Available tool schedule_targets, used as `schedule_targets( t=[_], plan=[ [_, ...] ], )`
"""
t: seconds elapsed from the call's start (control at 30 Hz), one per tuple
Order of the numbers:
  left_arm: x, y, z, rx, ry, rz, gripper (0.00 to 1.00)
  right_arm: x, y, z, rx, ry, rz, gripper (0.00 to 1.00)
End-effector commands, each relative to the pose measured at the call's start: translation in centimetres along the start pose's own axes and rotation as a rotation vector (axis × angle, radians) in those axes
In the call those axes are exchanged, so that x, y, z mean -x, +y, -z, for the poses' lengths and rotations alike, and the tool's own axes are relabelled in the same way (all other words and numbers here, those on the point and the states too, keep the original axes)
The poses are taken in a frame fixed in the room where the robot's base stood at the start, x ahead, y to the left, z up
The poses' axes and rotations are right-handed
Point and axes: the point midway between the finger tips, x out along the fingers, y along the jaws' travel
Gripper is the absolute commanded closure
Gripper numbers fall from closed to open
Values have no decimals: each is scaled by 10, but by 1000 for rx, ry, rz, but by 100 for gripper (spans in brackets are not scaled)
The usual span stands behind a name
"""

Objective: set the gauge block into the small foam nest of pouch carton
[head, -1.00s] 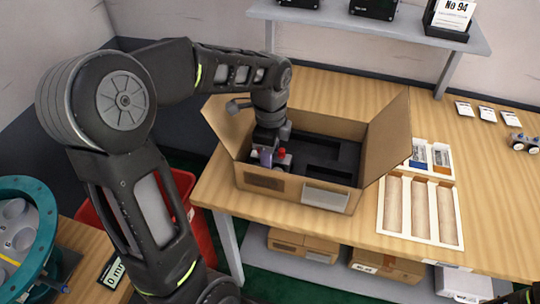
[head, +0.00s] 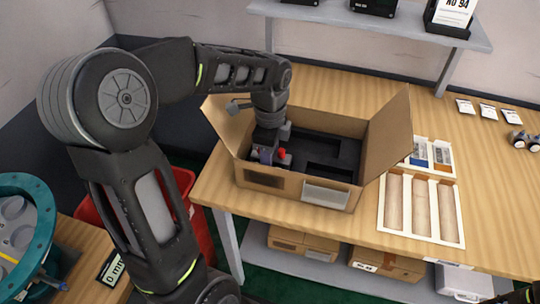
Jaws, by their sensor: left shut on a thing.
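The open pouch carton (head: 268,179) stands on the wooden table with its flaps spread. It is lined with black foam (head: 345,146) that has dark recesses. My left gripper (head: 267,155) points down into the carton's left part, close to the front wall. It is shut on a small, partly hidden thing, seemingly the gauge block; a purplish-grey patch shows at the fingers. A small red part shows beside them. The fingertips and the small nest below are mostly hidden by the gripper and the carton wall, so I cannot tell whether the block touches the foam.
A white tray (head: 408,238) with long slots and a smaller tray with blue and orange items (head: 442,156) lie right of the carton. A shelf (head: 400,32) stands behind. A teal round fixture (head: 45,235) and a red bin (head: 198,222) are at left.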

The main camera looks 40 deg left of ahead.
Motion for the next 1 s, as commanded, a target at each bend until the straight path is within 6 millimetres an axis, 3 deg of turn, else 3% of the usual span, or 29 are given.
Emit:
schedule_targets(
  t=[0.9,0.93,1.0],
  plan=[
    [-8,0,0,0,0,1,100,-4,1,0,0,0,0,64],
    [-7,0,0,0,0,1,57,-3,1,0,0,0,0,64],
    [-6,0,0,0,0,1,51,-3,1,0,0,0,0,64]
  ],
)
